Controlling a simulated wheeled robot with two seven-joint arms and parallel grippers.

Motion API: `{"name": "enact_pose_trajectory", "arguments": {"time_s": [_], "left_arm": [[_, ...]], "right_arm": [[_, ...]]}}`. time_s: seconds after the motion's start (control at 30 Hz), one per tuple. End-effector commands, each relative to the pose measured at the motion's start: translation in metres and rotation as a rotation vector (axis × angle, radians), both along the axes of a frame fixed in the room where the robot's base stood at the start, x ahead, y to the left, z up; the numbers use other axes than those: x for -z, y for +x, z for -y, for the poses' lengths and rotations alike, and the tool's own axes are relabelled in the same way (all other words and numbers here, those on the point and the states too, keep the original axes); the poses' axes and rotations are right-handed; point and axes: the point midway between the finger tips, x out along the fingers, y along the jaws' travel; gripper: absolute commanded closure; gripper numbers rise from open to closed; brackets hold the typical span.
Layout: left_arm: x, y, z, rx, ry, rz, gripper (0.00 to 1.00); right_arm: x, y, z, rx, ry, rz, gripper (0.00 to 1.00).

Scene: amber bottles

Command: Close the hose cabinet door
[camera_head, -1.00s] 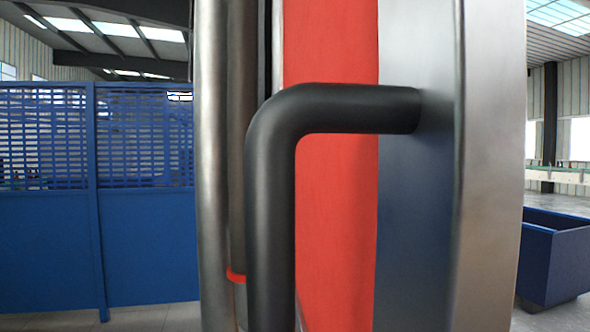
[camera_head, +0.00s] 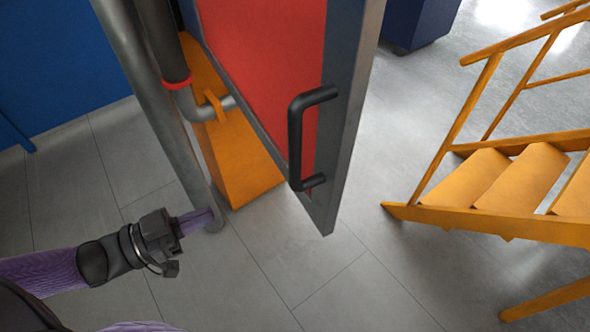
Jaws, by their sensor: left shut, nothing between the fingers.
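The hose cabinet door (camera_head: 342,110) stands edge-on toward me in the head view, with a grey metal frame and a red panel (camera_head: 262,50). It appears swung open. A black bar handle (camera_head: 295,140) is fixed to it near its lower end. My left gripper (camera_head: 208,216) is at the lower left, shut and empty, with its fingers pointing right. In the picture it lies left of and below the handle, apart from it. My right gripper is out of view.
A grey vertical pipe (camera_head: 150,90) stands left of the door. An orange base (camera_head: 240,160) with a pipe fitting sits behind the door. Orange stairs with a railing (camera_head: 520,180) stand at the right. Grey tiled floor (camera_head: 370,290) is clear in front.

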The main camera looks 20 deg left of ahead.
Motion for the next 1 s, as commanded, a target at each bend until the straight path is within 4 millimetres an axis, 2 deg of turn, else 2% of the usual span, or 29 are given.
{"name": "enact_pose_trajectory", "arguments": {"time_s": [0.17, 0.3, 0.6, 0.8, 1.0], "left_arm": [[0.002, 0.017, 0.018, 0.003, -0.007, 0.008, 1.00], [0.001, 0.039, 0.040, 0.001, -0.006, 0.010, 1.00], [0.000, 0.081, 0.084, 0.000, -0.002, 0.006, 1.00], [0.001, 0.095, 0.099, 0.001, 0.000, 0.003, 1.00], [0.002, 0.096, 0.101, 0.001, 0.001, 0.001, 1.00]], "right_arm": [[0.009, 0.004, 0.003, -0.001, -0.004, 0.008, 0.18], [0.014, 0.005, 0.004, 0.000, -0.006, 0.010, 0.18], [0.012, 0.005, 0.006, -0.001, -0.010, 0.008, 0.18], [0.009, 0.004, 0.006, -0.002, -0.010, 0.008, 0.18], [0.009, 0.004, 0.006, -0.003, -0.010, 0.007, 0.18]]}}
